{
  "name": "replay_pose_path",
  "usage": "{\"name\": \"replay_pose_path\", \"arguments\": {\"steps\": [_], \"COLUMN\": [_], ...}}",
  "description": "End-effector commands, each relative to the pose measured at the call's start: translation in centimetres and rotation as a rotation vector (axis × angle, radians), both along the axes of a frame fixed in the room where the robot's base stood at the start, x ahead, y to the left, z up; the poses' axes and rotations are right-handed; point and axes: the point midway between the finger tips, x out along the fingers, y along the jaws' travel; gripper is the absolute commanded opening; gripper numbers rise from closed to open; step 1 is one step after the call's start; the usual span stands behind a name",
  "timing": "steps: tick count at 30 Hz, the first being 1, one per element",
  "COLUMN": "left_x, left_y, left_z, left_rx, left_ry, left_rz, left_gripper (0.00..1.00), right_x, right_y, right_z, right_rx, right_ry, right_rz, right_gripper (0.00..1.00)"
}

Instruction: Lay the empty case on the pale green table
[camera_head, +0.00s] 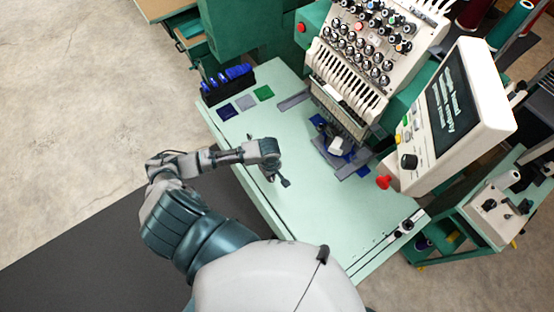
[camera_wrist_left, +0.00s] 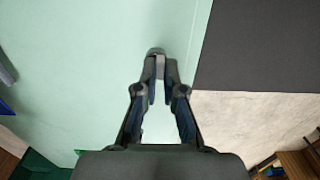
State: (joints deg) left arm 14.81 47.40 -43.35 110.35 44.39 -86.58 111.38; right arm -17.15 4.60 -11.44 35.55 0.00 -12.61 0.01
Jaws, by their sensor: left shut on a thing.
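The pale green table (camera_head: 312,208) runs diagonally through the head view and fills much of the left wrist view (camera_wrist_left: 80,60). My left gripper (camera_head: 279,180) is over the table's near left part, pointing down. In the left wrist view my left gripper (camera_wrist_left: 160,72) has its fingertips drawn together on a small dark grey piece (camera_wrist_left: 156,51), which I take to be the empty case. The fingers hide most of it. I cannot tell whether it touches the table. My right gripper is not in view.
A multi-needle embroidery machine (camera_head: 350,75) stands at the table's back, with a control screen (camera_head: 455,115) at right. A black holder with blue items (camera_head: 228,82) and coloured squares (camera_head: 245,102) lie at the far left. The table's middle is clear.

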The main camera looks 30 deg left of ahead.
Motion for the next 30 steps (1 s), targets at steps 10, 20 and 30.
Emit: {"name": "replay_pose_path", "arguments": {"steps": [10, 20, 30], "left_x": [8.4, 9.9, 10.0], "left_y": [4.7, 5.6, 5.6], "left_z": [-0.8, -2.4, -4.5], "left_rx": [0.000, 0.000, 0.000], "left_ry": [-0.004, -0.001, -0.003], "left_rz": [0.002, -0.001, -0.002], "left_gripper": [0.00, 0.00, 0.00], "right_x": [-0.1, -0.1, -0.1], "right_y": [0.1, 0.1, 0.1], "right_z": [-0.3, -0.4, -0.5], "right_rx": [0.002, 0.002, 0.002], "right_ry": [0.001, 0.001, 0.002], "right_rz": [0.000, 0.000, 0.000], "right_gripper": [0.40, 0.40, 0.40]}}
